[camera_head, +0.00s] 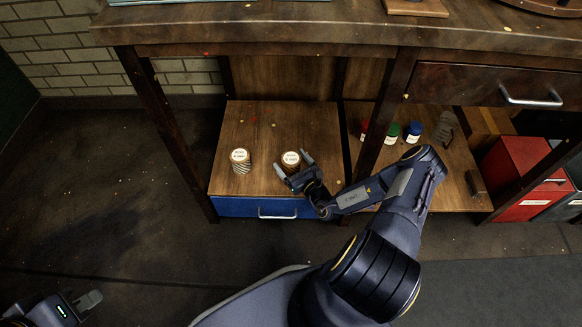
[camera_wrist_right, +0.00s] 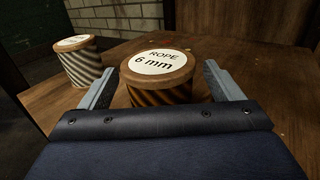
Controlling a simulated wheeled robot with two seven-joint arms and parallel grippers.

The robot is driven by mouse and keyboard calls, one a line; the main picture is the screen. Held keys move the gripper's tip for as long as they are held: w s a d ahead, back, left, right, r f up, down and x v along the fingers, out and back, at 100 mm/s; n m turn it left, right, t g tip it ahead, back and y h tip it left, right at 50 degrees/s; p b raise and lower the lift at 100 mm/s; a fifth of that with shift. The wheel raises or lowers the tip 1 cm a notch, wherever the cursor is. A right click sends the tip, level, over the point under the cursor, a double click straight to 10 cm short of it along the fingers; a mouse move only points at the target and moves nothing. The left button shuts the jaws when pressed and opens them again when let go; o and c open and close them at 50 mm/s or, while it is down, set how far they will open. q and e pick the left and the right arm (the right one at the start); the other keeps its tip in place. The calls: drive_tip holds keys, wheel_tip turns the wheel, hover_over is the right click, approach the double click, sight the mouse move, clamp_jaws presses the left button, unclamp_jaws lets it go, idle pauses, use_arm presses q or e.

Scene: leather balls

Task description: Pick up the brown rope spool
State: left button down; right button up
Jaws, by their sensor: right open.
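The brown rope spool (camera_head: 290,161) stands upright on the lower wooden shelf of the workbench. In the right wrist view the brown spool (camera_wrist_right: 158,78) has a white top label reading "ROPE 6 mm" and dark and tan diagonal stripes. My right gripper (camera_head: 293,168) is open, with one finger on each side of this spool; whether the fingers touch it I cannot tell. A second spool (camera_head: 240,160), with white and dark stripes, stands to its left and also shows in the right wrist view (camera_wrist_right: 80,60). My left gripper (camera_head: 85,303) is at the bottom left corner, far from the shelf, only partly in view.
The shelf (camera_head: 250,116) has a blue drawer (camera_head: 232,207) under its front edge. A table leg (camera_head: 384,120) stands right of my right gripper. Red, green (camera_head: 391,132) and blue (camera_head: 413,131) jars stand beyond it. The worktop (camera_head: 300,27) overhangs the shelf.

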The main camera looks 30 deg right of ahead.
drive_tip(key=shift+w, duration=0.25)
drive_tip(key=c, duration=1.2)
drive_tip(key=shift+r, duration=0.1)
